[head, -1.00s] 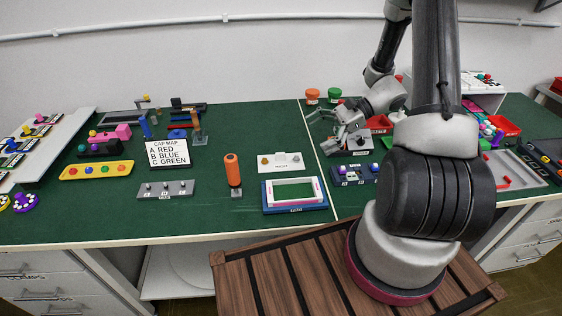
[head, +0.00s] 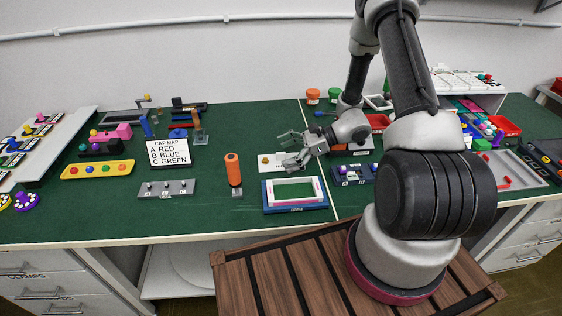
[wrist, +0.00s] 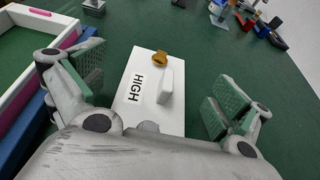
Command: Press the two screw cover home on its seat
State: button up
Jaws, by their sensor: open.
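A white plate (head: 266,169) marked HIGH lies flat on the green bench, partly hidden by my gripper (head: 287,150). In the wrist view the plate (wrist: 132,106) carries a brass knob (wrist: 159,59), a raised white block (wrist: 166,87) and a grey round part (wrist: 149,128). These may be the two-screw cover and its screws; I cannot tell for sure. My gripper (wrist: 156,88) is open and empty, its padded fingers spread either side of the plate and apart from it. I cannot tell whether anything on the plate is fully seated.
A blue frame (head: 296,208) with a white and pink rim stands in front of the plate. A grey block with several studs (head: 166,189) and a CAP MAP sign (head: 168,152) are farther left.

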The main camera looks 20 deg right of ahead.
jog(key=shift+w+a+f, duration=0.15)
jog(key=shift+a+f, duration=0.15)
jog(key=shift+a, duration=0.3)
jog(key=c, duration=1.1)
